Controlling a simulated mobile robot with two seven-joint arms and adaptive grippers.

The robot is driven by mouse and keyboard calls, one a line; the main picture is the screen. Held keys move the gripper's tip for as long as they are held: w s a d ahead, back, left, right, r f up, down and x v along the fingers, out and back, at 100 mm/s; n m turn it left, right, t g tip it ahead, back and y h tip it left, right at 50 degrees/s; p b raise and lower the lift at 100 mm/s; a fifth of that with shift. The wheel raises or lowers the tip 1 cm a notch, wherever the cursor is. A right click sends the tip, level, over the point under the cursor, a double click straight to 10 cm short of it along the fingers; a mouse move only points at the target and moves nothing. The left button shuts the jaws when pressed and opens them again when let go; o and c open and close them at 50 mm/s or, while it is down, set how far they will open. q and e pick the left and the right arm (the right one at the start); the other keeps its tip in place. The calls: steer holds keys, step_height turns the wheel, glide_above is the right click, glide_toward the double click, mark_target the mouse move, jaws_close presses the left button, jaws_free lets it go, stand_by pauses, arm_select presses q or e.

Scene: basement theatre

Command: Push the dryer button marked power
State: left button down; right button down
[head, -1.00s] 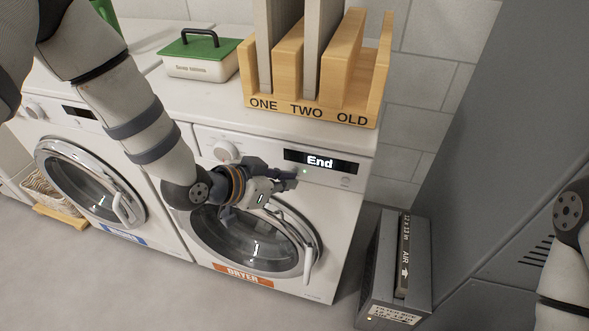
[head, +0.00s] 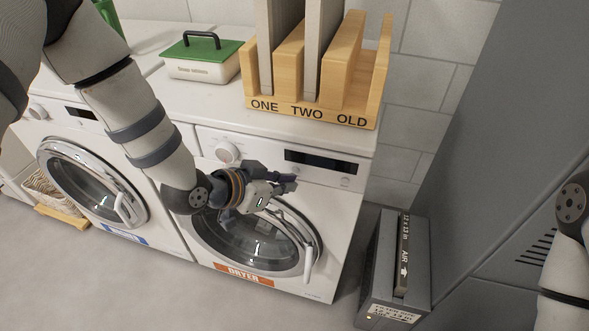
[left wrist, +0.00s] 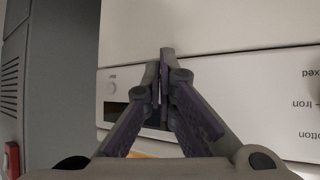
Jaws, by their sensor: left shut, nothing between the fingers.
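The dryer (head: 320,285) is the right white machine in the head view, with an orange label on its front. Its display (head: 322,161) is dark; it also shows in the wrist view (left wrist: 117,116). My left gripper (head: 294,182) is shut and empty, its fingertips at the panel just below the display's left end. In the wrist view its fingertips (left wrist: 163,58) cover part of the panel. I cannot tell whether they touch it. A small round button (left wrist: 111,87) shows beside the display. No power marking is readable; the fingers may hide it. My right gripper is out of view.
A dial (head: 227,152) sits left of the display. A wooden rack (head: 310,112) and a green-lidded box (head: 200,68) stand on top. The washer (head: 150,215) is at left; a grey filter box (head: 385,280) stands on the floor at right.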

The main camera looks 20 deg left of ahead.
arm_select(q)
steer(key=shift+f, duration=0.1)
